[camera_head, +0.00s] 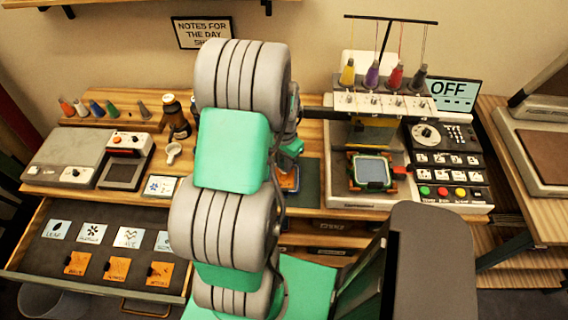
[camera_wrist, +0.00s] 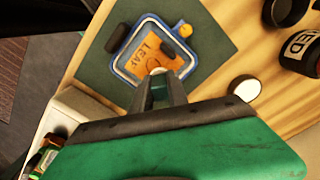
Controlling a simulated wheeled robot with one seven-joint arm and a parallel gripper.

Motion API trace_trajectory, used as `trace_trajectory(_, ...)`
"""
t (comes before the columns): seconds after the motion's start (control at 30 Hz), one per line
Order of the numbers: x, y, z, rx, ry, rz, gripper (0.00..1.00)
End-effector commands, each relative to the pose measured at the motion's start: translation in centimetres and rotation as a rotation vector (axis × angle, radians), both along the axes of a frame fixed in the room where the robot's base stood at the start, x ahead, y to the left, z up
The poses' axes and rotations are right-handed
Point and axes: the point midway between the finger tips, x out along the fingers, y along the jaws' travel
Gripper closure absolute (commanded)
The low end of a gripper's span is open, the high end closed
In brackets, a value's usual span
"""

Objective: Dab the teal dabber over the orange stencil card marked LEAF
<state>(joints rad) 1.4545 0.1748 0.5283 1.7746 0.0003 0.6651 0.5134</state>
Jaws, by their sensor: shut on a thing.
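In the wrist view the orange stencil card (camera_wrist: 155,52) marked LEAF lies inside a blue frame (camera_wrist: 122,68) on a dark green mat (camera_wrist: 205,30). My gripper (camera_wrist: 163,92) is shut on the dabber, whose pale tip (camera_wrist: 158,72) shows just past the fingers, over the card's lower edge. Most of the dabber is hidden by the fingers, and I cannot tell whether its tip touches the card. In the head view my arm hides the gripper; part of the card (camera_head: 289,180) and mat (camera_head: 309,184) show.
The embroidery machine (camera_head: 385,103), with a hoop (camera_head: 372,172) and an OFF screen (camera_head: 454,95), stands right of the mat. An open drawer (camera_head: 60,263) at left holds several cards.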

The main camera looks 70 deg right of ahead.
Motion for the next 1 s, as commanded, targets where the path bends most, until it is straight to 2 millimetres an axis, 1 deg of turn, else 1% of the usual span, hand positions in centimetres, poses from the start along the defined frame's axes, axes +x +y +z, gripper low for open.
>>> trace_trajectory(0.03, 0.0, 0.0, 0.9, -0.001, 0.0, 0.0, 1.0)
trace_trajectory(0.5, 0.0, -0.1, 5.2, -0.002, 0.0, 0.0, 1.0)
trace_trajectory(0.87, 0.0, 0.0, 5.1, -0.001, -0.001, 0.0, 1.0)
trace_trajectory(1.0, 0.1, 0.1, 4.4, -0.001, 0.0, 0.0, 1.0)
